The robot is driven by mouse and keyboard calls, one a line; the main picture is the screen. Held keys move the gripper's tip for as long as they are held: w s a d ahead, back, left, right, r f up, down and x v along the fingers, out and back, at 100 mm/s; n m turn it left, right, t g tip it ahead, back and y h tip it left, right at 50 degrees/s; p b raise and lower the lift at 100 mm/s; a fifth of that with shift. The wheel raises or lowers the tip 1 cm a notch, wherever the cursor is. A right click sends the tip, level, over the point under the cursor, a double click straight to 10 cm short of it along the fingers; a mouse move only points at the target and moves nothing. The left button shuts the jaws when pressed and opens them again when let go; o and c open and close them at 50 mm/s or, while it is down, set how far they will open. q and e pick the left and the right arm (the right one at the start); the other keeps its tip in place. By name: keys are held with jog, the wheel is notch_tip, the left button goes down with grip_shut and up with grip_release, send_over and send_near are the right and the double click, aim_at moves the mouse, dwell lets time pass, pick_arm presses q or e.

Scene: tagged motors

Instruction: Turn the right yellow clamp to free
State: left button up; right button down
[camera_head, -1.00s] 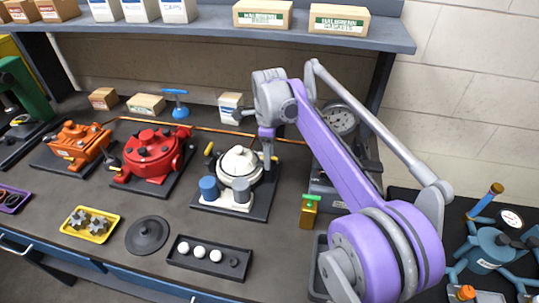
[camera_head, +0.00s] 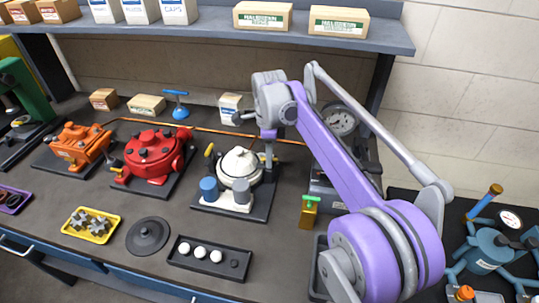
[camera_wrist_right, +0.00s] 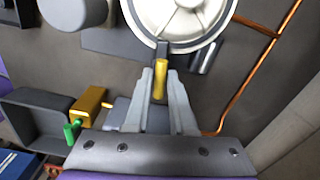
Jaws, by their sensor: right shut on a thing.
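The white motor (camera_head: 240,163) sits on a dark base plate on the bench, with a blue and a light grey cylinder at its front. Its left yellow clamp (camera_head: 209,149) shows at its upper left. My right gripper (camera_head: 268,160) reaches down at the motor's right side. In the wrist view my right gripper (camera_wrist_right: 160,85) is shut on the right yellow clamp (camera_wrist_right: 160,78), whose handle stands between the fingers beside the white motor's rim (camera_wrist_right: 180,45). In the head view that clamp is hidden behind the gripper. My left gripper is not in view.
A red motor (camera_head: 152,155) and an orange motor (camera_head: 80,143) stand to the left. A black tray with white balls (camera_head: 210,259), a dark round lid (camera_head: 148,236) and a yellow tray (camera_head: 91,225) lie in front. A brass block with a green top (camera_head: 309,211) stands right.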

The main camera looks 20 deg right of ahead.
jog(key=n, duration=0.3)
jog(key=shift+n+p, duration=0.3)
jog(key=shift+p, duration=0.1)
jog(key=n, duration=0.4)
jog(key=shift+n+p, duration=0.3)
jog(key=shift+p, duration=0.05)
jog(key=n, duration=0.4)
jog(key=shift+n+p, duration=0.4)
jog(key=shift+n, duration=1.5)
jog(key=c, duration=0.8)
grip_release()
jog(key=shift+o, duration=0.2)
